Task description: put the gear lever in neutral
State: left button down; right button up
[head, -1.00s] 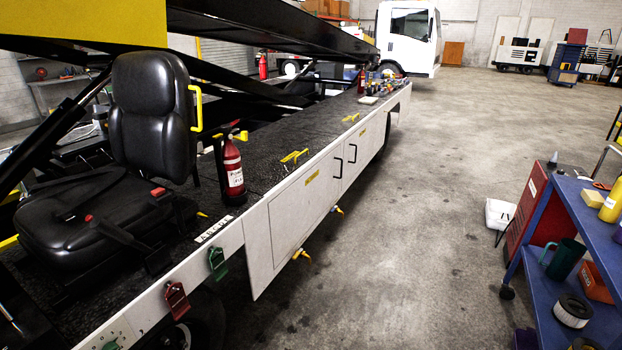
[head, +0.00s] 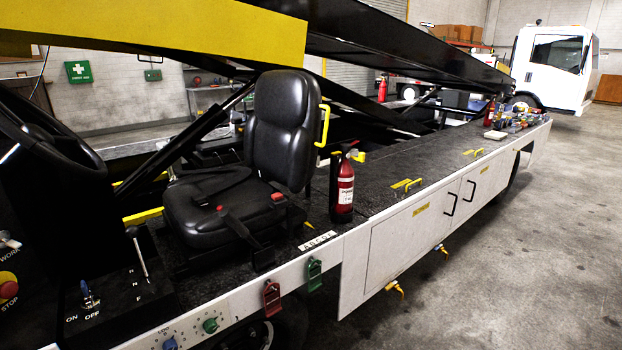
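The gear lever (head: 138,252) stands on a black console at the lower left of the head view, in front of the seat. It is a thin metal rod with a dark knob, leaning slightly. Pale letters, among them an N, run beside its slot; I cannot tell for sure which position it is in. Neither of my grippers shows in the head view.
A black seat (head: 282,135) is behind the console, and a steering wheel (head: 40,140) is to its left. A blue ON/OFF switch (head: 88,293) and a red stop button (head: 8,287) are near the lever. A red fire extinguisher (head: 345,185) stands on the deck. Open floor lies to the right.

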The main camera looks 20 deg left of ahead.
aim_at(131, 231)
jog(key=u, duration=0.85)
jog(key=i, duration=0.35)
jog(key=u, duration=0.6)
